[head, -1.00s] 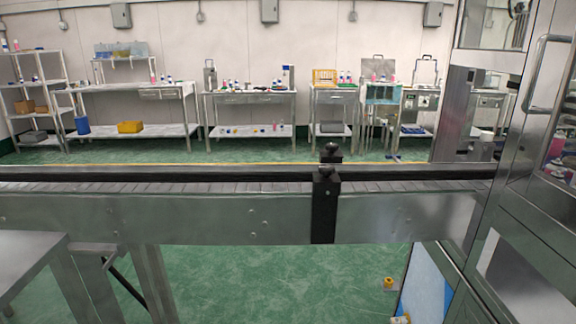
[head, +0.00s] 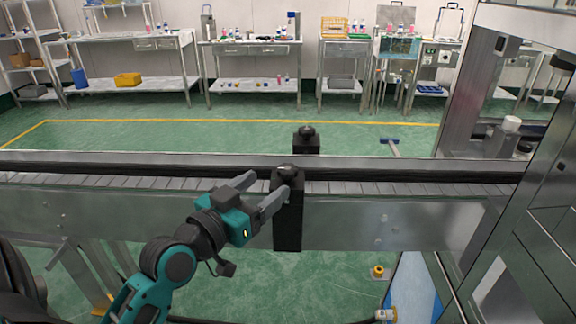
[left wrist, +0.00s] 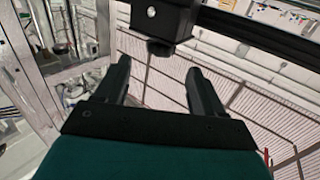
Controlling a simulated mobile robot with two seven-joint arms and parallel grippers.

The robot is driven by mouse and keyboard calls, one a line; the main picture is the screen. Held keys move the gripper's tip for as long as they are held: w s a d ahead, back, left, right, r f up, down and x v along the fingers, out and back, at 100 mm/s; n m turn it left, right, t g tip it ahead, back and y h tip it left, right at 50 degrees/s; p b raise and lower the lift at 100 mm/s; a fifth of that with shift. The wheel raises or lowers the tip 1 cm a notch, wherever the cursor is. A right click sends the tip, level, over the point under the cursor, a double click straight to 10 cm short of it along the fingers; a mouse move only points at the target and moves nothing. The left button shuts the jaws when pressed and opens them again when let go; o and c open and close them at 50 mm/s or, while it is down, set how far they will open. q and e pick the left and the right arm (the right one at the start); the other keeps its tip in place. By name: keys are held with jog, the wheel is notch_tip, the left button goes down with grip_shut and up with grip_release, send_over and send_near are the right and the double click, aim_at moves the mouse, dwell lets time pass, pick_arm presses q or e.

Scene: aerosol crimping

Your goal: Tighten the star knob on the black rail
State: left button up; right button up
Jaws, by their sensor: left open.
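A dark star knob (head: 288,173) sits on top of the near black post (head: 288,225) on the front side of the conveyor. A second dark knob (head: 306,132) tops another black post on the far side. The black rail (head: 410,174) runs along the conveyor. My left gripper (head: 262,189) is open and empty, just left of the near post, with one finger overlapping the post's edge in the head view; contact cannot be told. In the left wrist view a black block (left wrist: 163,18) with a knob (left wrist: 160,47) shows beyond the open fingers (left wrist: 158,82). My right gripper is out of view.
The metal conveyor (head: 400,222) crosses the whole head view. A metal machine frame (head: 530,190) stands at the right. A small yellow item (head: 378,271) lies on the green floor. Tables with lab items line the far wall.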

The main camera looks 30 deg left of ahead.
aim_at(281, 174)
pick_arm(q)
jog(key=w+p, duration=0.1)
jog(key=w, duration=0.7)
jog(key=shift+d, duration=0.2)
jog(key=shift+c, duration=0.5)
